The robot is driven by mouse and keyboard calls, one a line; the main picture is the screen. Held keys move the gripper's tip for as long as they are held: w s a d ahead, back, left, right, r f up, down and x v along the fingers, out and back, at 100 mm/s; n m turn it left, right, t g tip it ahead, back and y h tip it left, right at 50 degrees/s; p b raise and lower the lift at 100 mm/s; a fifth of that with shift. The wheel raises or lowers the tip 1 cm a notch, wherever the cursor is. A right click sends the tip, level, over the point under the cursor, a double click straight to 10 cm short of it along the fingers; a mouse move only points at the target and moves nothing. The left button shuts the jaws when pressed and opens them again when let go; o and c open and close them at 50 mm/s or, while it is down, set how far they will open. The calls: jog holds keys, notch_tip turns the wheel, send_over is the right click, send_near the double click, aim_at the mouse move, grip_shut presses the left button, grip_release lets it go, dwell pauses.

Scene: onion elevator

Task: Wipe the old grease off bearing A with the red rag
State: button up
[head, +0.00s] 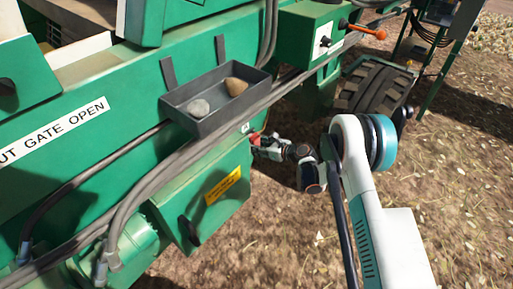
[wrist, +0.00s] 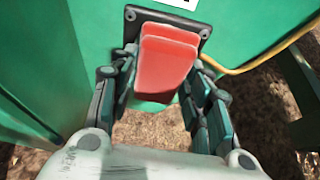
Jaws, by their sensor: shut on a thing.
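The red rag (wrist: 168,60) is a folded red block between the fingers of my gripper (wrist: 163,78) in the wrist view. My gripper is shut on it. In the head view a bit of the red rag (head: 256,138) shows at the machine's green side, with my gripper (head: 270,146) just right of it. Behind the rag is a dark plate with bolts (wrist: 205,31), which looks like the mount of bearing A. The rag covers its middle, so the bearing face and any grease are hidden. I cannot tell whether the rag touches it.
A dark tray (head: 205,120) with two stones hangs on the green machine (head: 110,85) above the gripper. Hoses (head: 150,180) run along its side. A green box with a yellow label (head: 222,185) is below left. A yellow cable (wrist: 262,57) is at right in the wrist view.

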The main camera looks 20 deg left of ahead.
jog(key=s, duration=0.1)
jog(key=s+a, duration=0.1)
jog(key=s, duration=0.1)
jog(key=shift+s+a, duration=0.2)
jog(key=shift+a, duration=0.15)
dwell(1.3)
jog(key=shift+d, duration=0.1)
jog(key=shift+s+d, duration=0.35)
jog(key=shift+d, duration=0.55)
jog(key=shift+s+d, duration=0.4)
jog(key=shift+d, duration=0.55)
jog(key=shift+s+d, duration=0.35)
jog(key=shift+d, duration=0.55)
jog(key=d, duration=0.1)
jog(key=s+d, duration=0.1)
jog(key=shift+d, duration=0.4)
